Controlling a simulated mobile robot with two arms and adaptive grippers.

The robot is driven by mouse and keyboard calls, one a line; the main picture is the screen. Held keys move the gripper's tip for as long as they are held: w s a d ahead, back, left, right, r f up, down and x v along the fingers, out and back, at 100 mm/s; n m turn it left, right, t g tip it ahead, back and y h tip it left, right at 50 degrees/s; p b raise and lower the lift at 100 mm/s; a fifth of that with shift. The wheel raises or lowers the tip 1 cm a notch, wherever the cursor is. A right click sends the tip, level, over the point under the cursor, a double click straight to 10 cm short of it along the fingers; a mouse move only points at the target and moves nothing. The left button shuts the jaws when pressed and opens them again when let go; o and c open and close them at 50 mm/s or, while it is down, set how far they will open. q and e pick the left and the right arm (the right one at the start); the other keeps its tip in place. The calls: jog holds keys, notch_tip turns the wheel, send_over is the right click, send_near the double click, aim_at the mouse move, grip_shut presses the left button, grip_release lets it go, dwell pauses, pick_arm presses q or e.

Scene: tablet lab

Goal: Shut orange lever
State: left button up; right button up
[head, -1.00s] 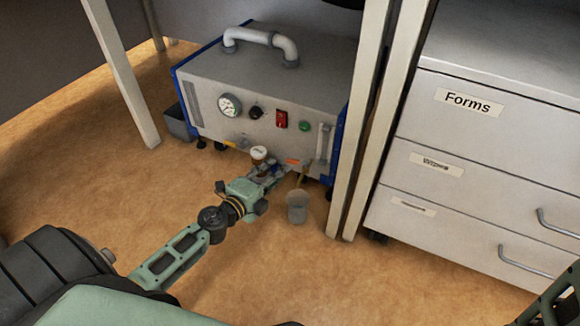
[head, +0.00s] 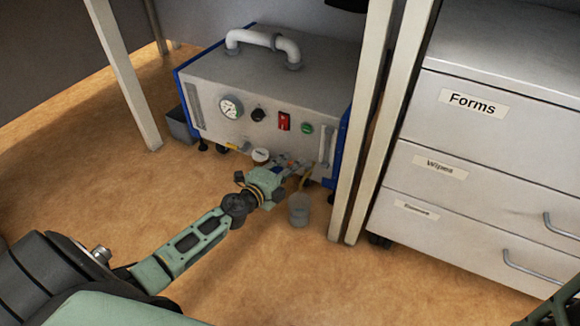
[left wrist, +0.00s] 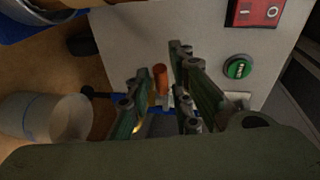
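The orange lever (left wrist: 160,78) sits low on the front of the grey machine (head: 180,104). In the left wrist view it stands between the two fingers of my left gripper (left wrist: 159,60), with a gap visible on both sides. The fingers are apart and not closed on it. In the head view my left gripper (head: 285,164) is at the machine's lower front and largely covers the lever.
A grey cup (head: 299,211) stands on the floor just right of my left gripper. A red switch (head: 283,121) and green button (head: 307,128) are above. A table leg (head: 362,130) and white drawers (head: 470,150) bound the right side.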

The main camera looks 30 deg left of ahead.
pick_arm(q)
grip_shut()
jog(key=h+b, duration=0.1)
jog(key=m+h+b, duration=0.1)
jog(key=b, duration=0.1)
jog(key=shift+w+a+f+m, duration=0.3)
jog(key=shift+f, duration=0.05)
jog(key=shift+w+r+m+g+h+b, duration=0.1)
jog(key=shift+w+m+g+h+b, duration=0.25)
jog(key=shift+m+h+b, duration=0.4)
jog(key=shift+r+h, duration=0.15)
jog(key=shift+h, duration=0.1)
jog(key=shift+o, duration=1.9)
grip_release()
jog(key=shift+r, duration=0.1)
